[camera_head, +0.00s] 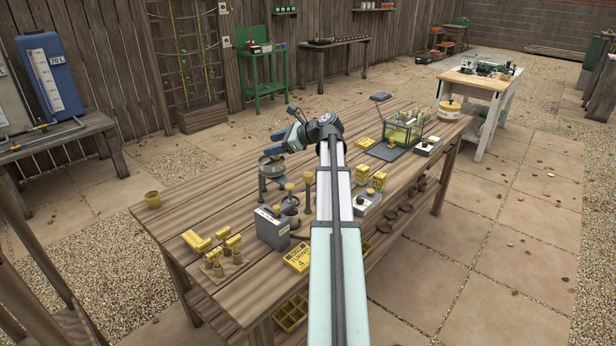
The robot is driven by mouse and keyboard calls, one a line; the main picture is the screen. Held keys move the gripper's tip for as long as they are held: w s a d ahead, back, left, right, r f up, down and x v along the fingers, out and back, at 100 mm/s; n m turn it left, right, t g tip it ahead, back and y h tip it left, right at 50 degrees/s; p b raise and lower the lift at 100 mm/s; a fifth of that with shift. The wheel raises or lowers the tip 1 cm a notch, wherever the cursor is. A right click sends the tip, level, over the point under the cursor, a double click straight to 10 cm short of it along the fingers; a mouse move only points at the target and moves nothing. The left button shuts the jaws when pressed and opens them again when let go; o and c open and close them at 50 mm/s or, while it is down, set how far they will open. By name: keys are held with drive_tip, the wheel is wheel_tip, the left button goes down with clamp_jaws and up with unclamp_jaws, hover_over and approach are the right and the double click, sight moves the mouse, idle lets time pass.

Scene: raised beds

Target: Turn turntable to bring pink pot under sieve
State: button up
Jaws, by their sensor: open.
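My gripper (275,143) is open, its two blue fingers pointing left above the middle of the wooden table (185,215). Just below it stands a dark grey round device on legs (272,182); I cannot tell whether it is the sieve or the turntable. The gripper looks close to its top, and I cannot tell whether they touch. I make out no pink pot; my arm hides part of the table.
A clear tank (403,131) stands farther right. The table's left part is mostly clear.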

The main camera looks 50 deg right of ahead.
drive_tip(key=m, duration=0.2)
hover_over(312, 175)
drive_tip(key=shift+w+a+t, duration=0.1)
drive_tip(key=shift+w+t, duration=0.2)
drive_tip(key=shift+w, duration=0.05)
drive_tip(key=s+d+f+m+h, duration=0.1)
drive_tip(key=s+d+f, duration=0.1)
drive_tip(key=s, duration=0.4)
drive_tip(key=s+d+f+m, duration=0.1)
drive_tip(key=s+f, duration=0.2)
drive_tip(key=s, duration=0.2)
drive_tip(key=x, duration=1.3)
drive_tip(key=shift+r, duration=0.2)
drive_tip(key=c, duration=1)
